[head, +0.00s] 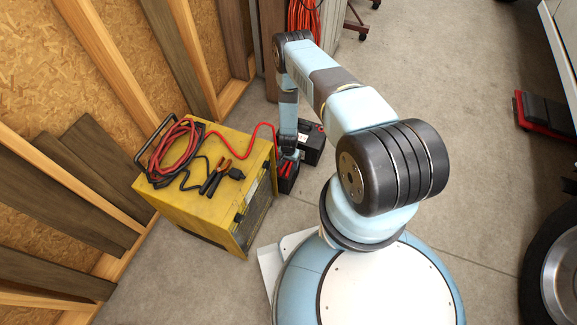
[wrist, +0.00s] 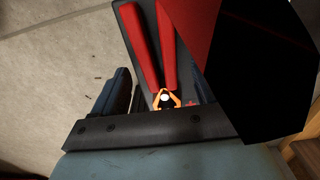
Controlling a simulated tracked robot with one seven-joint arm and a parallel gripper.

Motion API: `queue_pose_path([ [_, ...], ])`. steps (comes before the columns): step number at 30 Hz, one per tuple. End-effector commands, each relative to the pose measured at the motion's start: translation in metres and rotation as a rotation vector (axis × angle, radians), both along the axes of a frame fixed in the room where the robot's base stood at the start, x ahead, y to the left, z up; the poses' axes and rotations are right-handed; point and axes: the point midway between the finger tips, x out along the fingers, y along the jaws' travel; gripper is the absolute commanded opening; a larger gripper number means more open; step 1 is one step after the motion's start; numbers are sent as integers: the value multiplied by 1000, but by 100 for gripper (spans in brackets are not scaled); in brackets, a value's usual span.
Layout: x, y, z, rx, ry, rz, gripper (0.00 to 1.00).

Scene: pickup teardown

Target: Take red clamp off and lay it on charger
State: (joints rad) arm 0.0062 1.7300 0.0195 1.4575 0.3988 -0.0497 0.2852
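The red clamp (wrist: 168,45) has two red handles and orange jaws, which sit around a pale round post in the wrist view. In the head view the red clamp (head: 287,170) shows as a small red patch on a dark battery (head: 289,184), partly hidden by my arm. My gripper (head: 289,156) points down just above it. In the wrist view my gripper (wrist: 160,98) has its fingers apart on either side of the clamp; I cannot tell whether they touch it. The yellow charger (head: 189,205) stands to the left, with the red cable running from it toward the clamp.
Coiled red and black cables (head: 176,150) and a black clamp with orange jaws (head: 216,176) lie on the charger top. Another dark battery (head: 312,147) stands behind. A large red and black shape (wrist: 245,65) fills the wrist view's upper right. A wooden wall stands at left.

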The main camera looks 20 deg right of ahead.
Motion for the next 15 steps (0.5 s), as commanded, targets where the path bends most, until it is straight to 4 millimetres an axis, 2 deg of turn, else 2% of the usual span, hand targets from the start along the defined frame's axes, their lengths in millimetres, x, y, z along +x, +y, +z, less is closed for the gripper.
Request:
queue_pose_path([
  [2, 0, 0, 0, 0, 0, 0, 69],
  [15, 0, 0, 0, 0, 0, 0, 27],
])
